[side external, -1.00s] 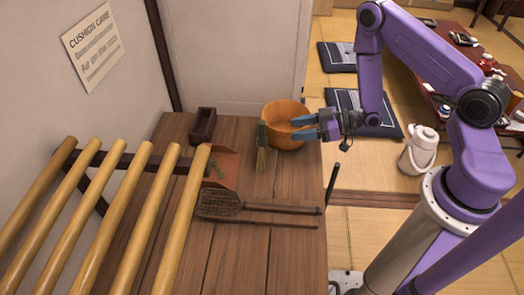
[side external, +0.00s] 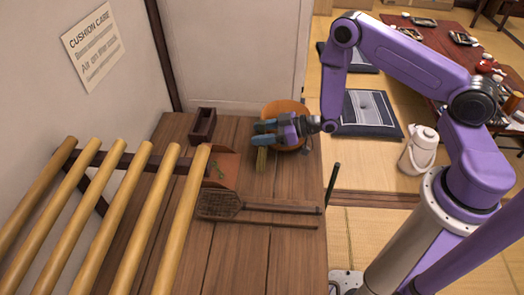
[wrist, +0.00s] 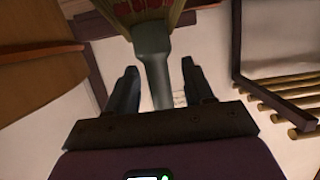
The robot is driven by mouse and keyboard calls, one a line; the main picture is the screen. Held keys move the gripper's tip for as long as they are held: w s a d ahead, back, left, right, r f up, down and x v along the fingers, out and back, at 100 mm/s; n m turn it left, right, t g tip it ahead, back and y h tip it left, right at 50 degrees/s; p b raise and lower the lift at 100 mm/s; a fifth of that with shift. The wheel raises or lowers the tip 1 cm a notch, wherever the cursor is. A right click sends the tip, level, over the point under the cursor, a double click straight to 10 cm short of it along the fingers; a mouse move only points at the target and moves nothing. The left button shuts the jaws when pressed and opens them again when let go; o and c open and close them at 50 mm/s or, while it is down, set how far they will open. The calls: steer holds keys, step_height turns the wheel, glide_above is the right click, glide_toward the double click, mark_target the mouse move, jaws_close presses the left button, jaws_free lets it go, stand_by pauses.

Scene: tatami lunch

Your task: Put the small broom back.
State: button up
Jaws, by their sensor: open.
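The small broom (side external: 262,160) has straw bristles and a grey-green handle. It is beside the wooden tub (side external: 290,106), bristles toward the viewer in the side view. My gripper (side external: 257,133) is at the handle, its fingers partly covering it. In the wrist view the broom handle (wrist: 153,65) runs between the two fingers of my gripper (wrist: 159,68), with a visible gap on each side. The fingers are open around the handle. The bristle head shows at the top of the wrist view, with red stitching.
A reddish dustpan (side external: 223,172) lies left of the broom. A small dark box (side external: 202,125) stands behind it. A wire-mesh scoop (side external: 220,206) and a thin stick lie in front. A slatted wooden rack (side external: 115,215) fills the left side.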

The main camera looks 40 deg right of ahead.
jaws_close()
stand_by(0.3)
